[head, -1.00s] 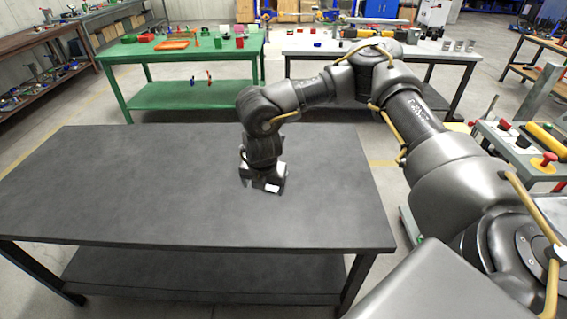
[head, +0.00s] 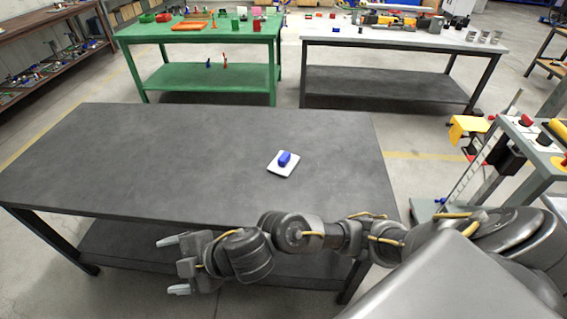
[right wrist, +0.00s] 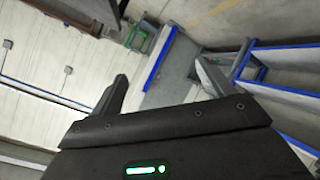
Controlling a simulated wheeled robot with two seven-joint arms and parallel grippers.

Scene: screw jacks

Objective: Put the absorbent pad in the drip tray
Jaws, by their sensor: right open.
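A small white flat square piece (head: 284,169) lies on the dark table, right of its middle. A small blue block-like piece (head: 285,158) rests on top of it, within its outline. These look like the drip tray and the absorbent pad, but at this size I cannot tell for sure which is which. My right gripper (head: 172,265) is at the front edge of the table, well apart from both pieces, with its fingers spread and pointing left. In the right wrist view, my right gripper (right wrist: 160,88) is open and empty. My left gripper is not in view.
The rest of the dark table top (head: 150,155) is bare. Behind it stand a green table (head: 200,33) with small red and green items and a grey table (head: 400,40) with tools and cups. A cart (head: 530,150) with a yellow part stands at the right.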

